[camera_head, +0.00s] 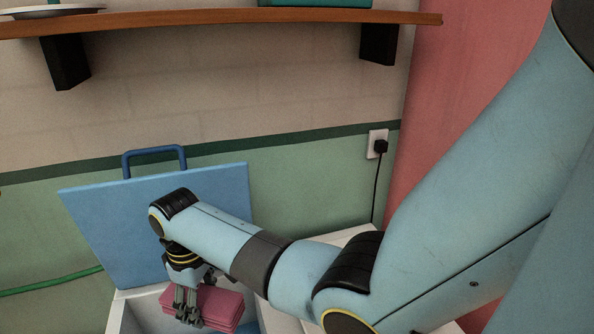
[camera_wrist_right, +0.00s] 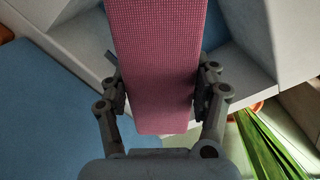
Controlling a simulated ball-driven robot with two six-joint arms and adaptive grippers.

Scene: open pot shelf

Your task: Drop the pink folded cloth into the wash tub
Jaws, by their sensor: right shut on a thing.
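The pink folded cloth (camera_head: 220,307) is in the jaws of my right gripper (camera_head: 190,308), at the lower middle of the head view. In the right wrist view, the cloth (camera_wrist_right: 158,60) hangs between the two fingers of my right gripper (camera_wrist_right: 160,95), which press on its sides. A white-walled open box (camera_head: 117,312), which looks like the wash tub, lies under and around the cloth. The cloth appears over its opening; I cannot tell its height above the bottom. A blue lid panel (camera_head: 100,225) with a blue handle stands raised behind the box. My left gripper is not in view.
A wooden shelf (camera_head: 230,17) runs across the top on black brackets. A socket with a black plug and cord (camera_head: 378,146) is on the wall at right. Green leaves (camera_wrist_right: 265,145) show in the wrist view. My right arm crosses the right half.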

